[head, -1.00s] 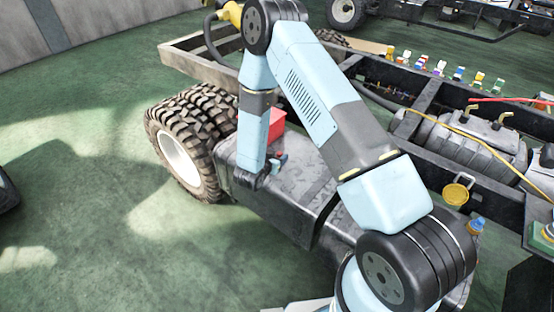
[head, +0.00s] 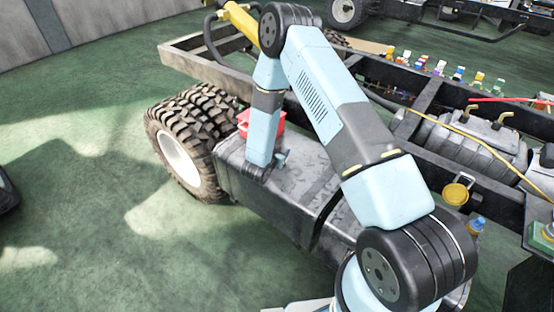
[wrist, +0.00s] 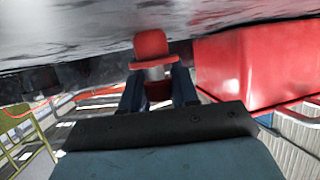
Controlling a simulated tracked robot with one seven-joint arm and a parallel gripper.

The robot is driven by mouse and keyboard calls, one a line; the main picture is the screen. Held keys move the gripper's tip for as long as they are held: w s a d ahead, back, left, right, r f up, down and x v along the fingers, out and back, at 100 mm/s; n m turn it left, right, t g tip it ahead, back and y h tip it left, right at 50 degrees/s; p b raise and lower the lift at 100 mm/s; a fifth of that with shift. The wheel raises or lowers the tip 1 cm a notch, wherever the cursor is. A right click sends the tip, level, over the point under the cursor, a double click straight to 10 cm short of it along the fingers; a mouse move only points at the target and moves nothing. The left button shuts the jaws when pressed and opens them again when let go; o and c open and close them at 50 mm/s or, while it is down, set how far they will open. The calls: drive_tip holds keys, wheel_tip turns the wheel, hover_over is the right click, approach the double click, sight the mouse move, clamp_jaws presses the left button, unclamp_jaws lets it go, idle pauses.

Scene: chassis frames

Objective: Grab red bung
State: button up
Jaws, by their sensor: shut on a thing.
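The red bung (wrist: 151,46) shows in the wrist view, with a wide flange and a pale grey neck below its red cap. My gripper (wrist: 158,88) is shut on it, with one dark finger on each side of the neck. I cannot tell whether the bung touches the dark glossy surface behind it. In the head view my gripper (head: 281,159) is low over the top of the black tank (head: 312,185). The bung cannot be made out there.
A red box (head: 243,117) stands on the tank close behind my forearm, and in the wrist view it is close at right (wrist: 262,65). Tyres (head: 190,125) are left of the tank. The chassis frame (head: 425,105) runs behind. Green floor lies open at left.

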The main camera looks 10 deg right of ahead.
clamp_jaws()
drive_tip(key=shift+r, duration=0.1)
